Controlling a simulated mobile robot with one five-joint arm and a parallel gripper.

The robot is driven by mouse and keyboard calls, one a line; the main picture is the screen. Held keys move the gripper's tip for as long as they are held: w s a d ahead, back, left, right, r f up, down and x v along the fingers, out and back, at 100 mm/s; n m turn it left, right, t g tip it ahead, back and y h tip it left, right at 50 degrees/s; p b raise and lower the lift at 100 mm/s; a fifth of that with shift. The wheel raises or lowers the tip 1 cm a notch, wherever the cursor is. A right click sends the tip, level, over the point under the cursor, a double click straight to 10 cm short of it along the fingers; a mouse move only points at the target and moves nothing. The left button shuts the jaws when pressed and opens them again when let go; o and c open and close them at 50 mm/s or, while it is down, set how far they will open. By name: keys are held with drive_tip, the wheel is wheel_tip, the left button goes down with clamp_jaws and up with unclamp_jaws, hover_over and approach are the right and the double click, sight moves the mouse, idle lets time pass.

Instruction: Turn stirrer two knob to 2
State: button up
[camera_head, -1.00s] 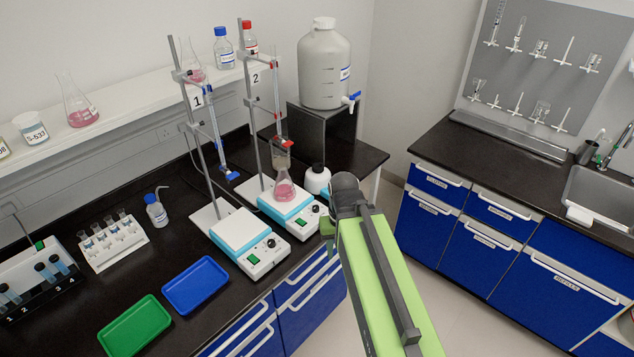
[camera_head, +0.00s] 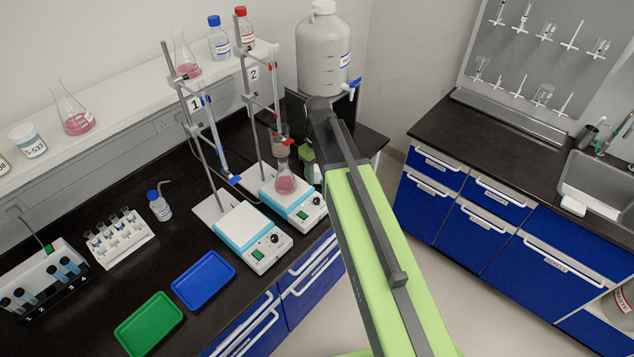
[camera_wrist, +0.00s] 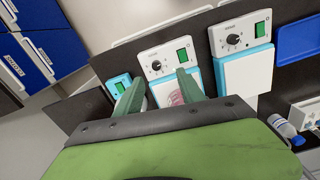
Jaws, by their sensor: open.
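Stirrer two (camera_head: 297,203) is the white and blue stirrer beside the stand marked 2, with a flask of pink liquid (camera_head: 286,182) on its plate. Its dark knob (camera_head: 318,202) is on the front panel. In the wrist view, stirrer two's panel shows at top centre, with the knob (camera_wrist: 155,65) beside a lit green switch (camera_wrist: 182,56). The knob's pointer is too small to read. My gripper (camera_wrist: 158,76) is open, its two green fingers apart and in front of the stirrer in that view, with nothing between them touching. In the head view my arm mostly hides it.
Stirrer one (camera_head: 250,233) stands close on the left of stirrer two. Tall metal stands and a large grey container (camera_head: 325,55) are behind. Blue (camera_head: 203,280) and green trays lie front left.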

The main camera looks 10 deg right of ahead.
wheel_tip(320, 180, up, 2)
drive_tip(key=w+r, duration=0.1)
drive_tip(key=w, duration=0.2)
drive_tip(key=n+b, duration=0.1)
drive_tip(key=b, duration=1.6)
approach(316, 200)
wheel_tip(316, 200, down, 9)
drive_tip(key=shift+w+d+r, duration=0.1)
drive_tip(key=shift+d+r, duration=0.05)
drive_tip(key=shift+r, duration=0.15)
clamp_jaws()
drive_tip(key=shift+a, duration=0.2)
drive_tip(key=shift+d, duration=0.15)
